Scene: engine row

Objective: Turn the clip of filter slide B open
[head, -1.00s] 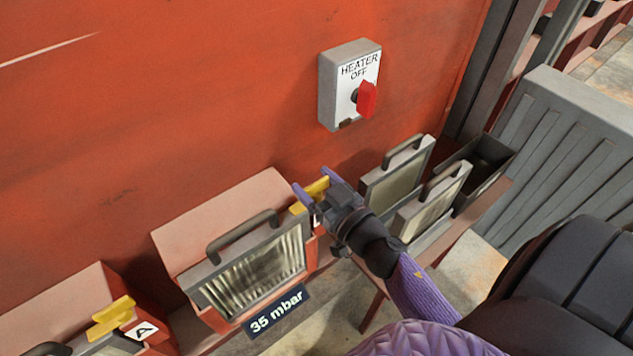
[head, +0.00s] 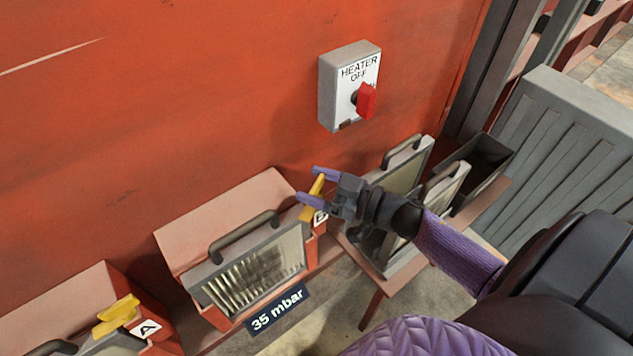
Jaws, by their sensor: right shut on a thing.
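Filter slide B (head: 255,278) is a grey-framed, pleated filter with a dark handle in a red housing, above a "35 mbar" label. Its yellow clip (head: 311,201) is at the housing's right end, beside the B tag (head: 320,218), which is partly covered by my gripper. My right gripper (head: 310,184) reaches in from the right and is shut on this clip, one finger on each side. The clip stands steeply tilted in the picture, its upper end to the right. My left gripper is not in view.
Slide A's yellow clip (head: 116,316) is at lower left. A grey heater switch box (head: 340,95) with a red knob is on the wall above. At right, a shelf holds spare filters (head: 408,165) and a dark open bin (head: 487,155).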

